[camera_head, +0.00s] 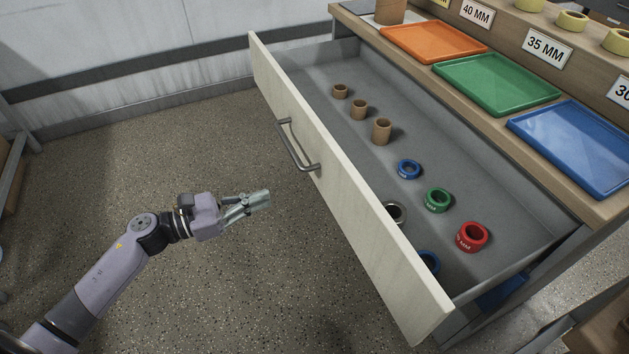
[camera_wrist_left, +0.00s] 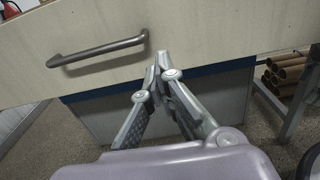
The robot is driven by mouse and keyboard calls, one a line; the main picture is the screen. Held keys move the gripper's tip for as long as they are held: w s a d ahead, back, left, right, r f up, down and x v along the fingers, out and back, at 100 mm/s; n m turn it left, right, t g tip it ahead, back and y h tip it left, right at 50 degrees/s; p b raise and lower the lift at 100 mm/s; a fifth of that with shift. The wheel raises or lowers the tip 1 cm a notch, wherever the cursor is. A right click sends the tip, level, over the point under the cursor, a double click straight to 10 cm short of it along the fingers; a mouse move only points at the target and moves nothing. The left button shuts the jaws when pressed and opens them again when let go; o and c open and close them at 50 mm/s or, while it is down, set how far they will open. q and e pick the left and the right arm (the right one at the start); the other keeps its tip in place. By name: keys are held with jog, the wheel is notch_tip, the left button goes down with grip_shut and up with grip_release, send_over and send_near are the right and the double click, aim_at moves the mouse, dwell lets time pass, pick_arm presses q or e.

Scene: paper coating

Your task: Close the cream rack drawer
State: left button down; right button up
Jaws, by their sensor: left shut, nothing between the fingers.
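The cream rack drawer (camera_head: 343,199) is pulled well out from the rack in the head view. Its front panel carries a grey bar handle (camera_head: 298,146). My left gripper (camera_head: 265,197) is shut and empty, in front of the panel and apart from it, below and to the left of the handle in the picture. In the left wrist view the shut fingertips (camera_wrist_left: 158,62) show near the lower edge of the drawer front (camera_wrist_left: 215,30), with the handle (camera_wrist_left: 97,53) to their left. My right gripper is not in view.
The drawer holds cardboard cores (camera_head: 381,131) and blue, green (camera_head: 437,199) and red (camera_head: 472,237) rings. Orange (camera_head: 433,41), green (camera_head: 497,84) and blue (camera_head: 575,146) trays lie on the rack top. The floor (camera_head: 150,165) around my left arm is clear.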

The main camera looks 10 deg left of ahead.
aim_at(324, 177)
pick_arm(q)
jog(key=p+x, duration=0.1)
jog(key=x, duration=1)
jog(key=shift+w+d, duration=0.4)
jog(key=shift+d, duration=0.05)
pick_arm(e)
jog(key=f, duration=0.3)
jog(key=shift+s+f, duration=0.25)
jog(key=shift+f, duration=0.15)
